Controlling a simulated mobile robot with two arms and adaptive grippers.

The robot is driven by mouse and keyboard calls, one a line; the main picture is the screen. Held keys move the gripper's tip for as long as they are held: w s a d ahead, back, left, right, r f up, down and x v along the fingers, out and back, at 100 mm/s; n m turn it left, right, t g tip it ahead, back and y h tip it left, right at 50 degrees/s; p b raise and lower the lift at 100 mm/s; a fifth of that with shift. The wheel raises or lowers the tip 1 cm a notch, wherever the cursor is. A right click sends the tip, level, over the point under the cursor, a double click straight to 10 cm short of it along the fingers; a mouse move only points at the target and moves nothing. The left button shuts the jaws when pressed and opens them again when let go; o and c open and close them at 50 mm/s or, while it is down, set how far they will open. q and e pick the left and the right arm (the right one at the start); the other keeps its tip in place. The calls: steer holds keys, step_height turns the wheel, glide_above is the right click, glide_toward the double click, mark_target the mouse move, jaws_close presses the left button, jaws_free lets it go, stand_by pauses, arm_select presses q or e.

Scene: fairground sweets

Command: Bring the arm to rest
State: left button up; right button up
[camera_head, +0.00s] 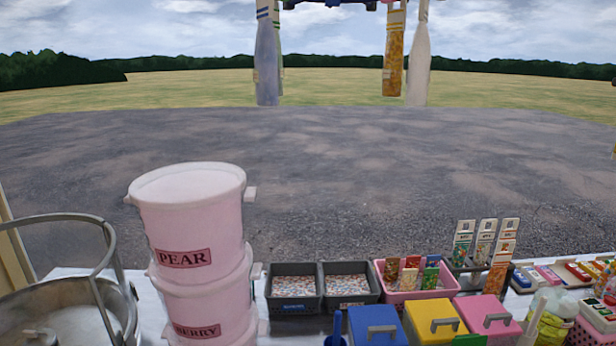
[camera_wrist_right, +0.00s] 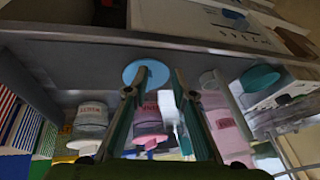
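My right gripper (camera_wrist_right: 157,80) shows in the right wrist view. Its two fingers stand apart, and I see nothing held between them. The head view shows neither gripper. My left gripper is in no view.
In the head view, stacked pink tubs (camera_head: 189,220) stand beside a metal bowl machine (camera_head: 60,300) at left. Grey bins (camera_head: 294,308), a pink basket (camera_head: 417,295) and coloured boxes (camera_head: 432,322) line the counter. Long bags (camera_head: 268,60) hang above. Open paved ground lies beyond.

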steer(key=s+d+f+h, duration=0.2)
steer(key=s+d+f, duration=0.2)
steer(key=s+d, duration=0.3)
step_height(320, 180, down, 28)
steer(key=s+d+g+b, duration=0.1)
steer(key=d+g+b, duration=0.1)
steer(key=s+d+f+g, duration=0.1)
steer(key=s+d+f, duration=0.1)
steer(key=s+f, duration=1.5)
steer(key=shift+d+h+b, duration=0.3)
steer(key=shift+d+h, duration=0.05)
steer(key=shift+h, duration=0.05)
